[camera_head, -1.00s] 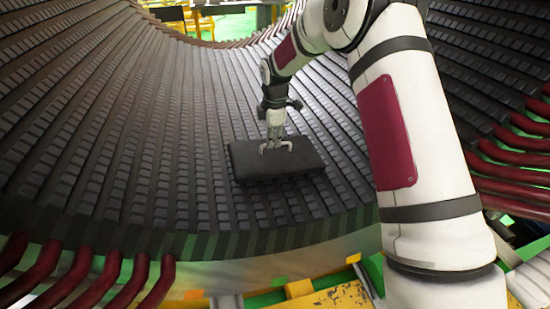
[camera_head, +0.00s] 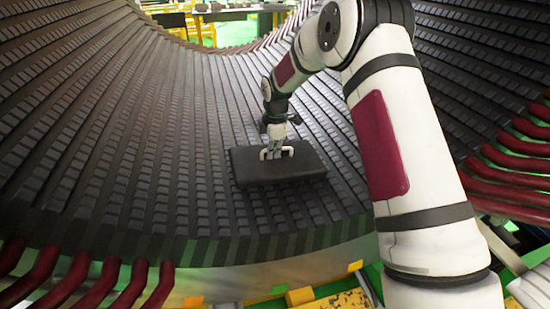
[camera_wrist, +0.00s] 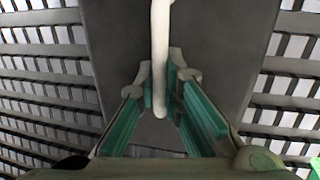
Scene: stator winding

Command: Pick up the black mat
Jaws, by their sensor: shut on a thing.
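The black mat (camera_head: 290,172) is a dark, thick rectangular slab with a pale handle (camera_head: 288,151) on its top. It lies on or just above the ribbed inner surface of the stator; I cannot tell whether it touches. My gripper (camera_head: 275,152) comes down from above and is shut on the handle. In the wrist view the fingertips (camera_wrist: 161,92) close on both sides of the pale handle (camera_wrist: 160,40), with the dark mat face (camera_wrist: 215,40) behind them. The mat's underside is hidden.
The curved stator wall (camera_head: 130,130) with rows of dark ribs surrounds the mat. Dark red bent bars (camera_head: 95,280) stand along the front left edge, and more (camera_head: 510,180) at the right. A yellow and green frame lies below the front edge.

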